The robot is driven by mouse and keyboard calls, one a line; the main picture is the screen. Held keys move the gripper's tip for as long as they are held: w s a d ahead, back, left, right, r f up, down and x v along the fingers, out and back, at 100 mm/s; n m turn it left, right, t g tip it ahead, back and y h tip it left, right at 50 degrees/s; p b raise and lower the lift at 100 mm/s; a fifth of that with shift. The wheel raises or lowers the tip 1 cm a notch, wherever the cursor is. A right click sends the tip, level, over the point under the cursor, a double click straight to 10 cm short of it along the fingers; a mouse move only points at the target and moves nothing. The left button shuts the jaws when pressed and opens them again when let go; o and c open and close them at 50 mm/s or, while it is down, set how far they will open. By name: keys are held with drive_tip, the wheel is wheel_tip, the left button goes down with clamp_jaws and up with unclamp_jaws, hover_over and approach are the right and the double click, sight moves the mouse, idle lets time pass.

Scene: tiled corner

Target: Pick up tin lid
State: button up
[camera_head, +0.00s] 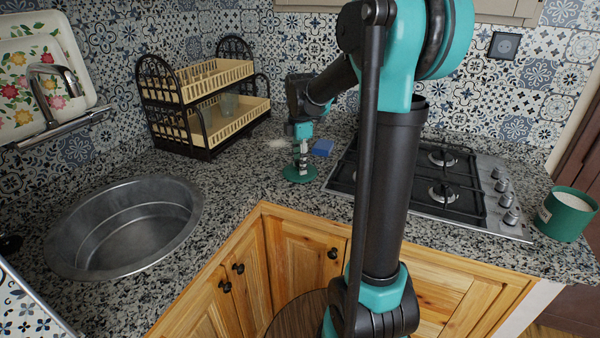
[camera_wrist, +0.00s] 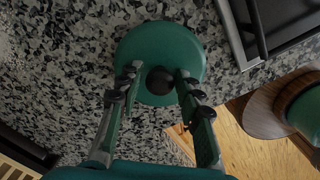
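The tin lid (camera_head: 293,175) is a flat green disc with a dark round knob, lying on the speckled counter left of the hob. It also shows in the wrist view (camera_wrist: 165,38), at the top middle. My gripper (camera_head: 302,160) points down over the lid. In the wrist view my gripper (camera_wrist: 158,78) is open, with one finger on each side of the knob. Gaps show between the fingers and the knob. I cannot tell whether the fingertips touch the disc. A green tin (camera_head: 562,216) with pale contents stands at the right, beyond the hob.
A blue block (camera_head: 323,147) lies close behind the lid. The gas hob (camera_head: 500,223) is just to the right. A two-tier dish rack (camera_head: 215,137) stands behind left, and a round sink (camera_head: 70,250) is at the left. The counter (camera_head: 225,205) between sink and lid is clear.

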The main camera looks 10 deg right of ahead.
clamp_jaws()
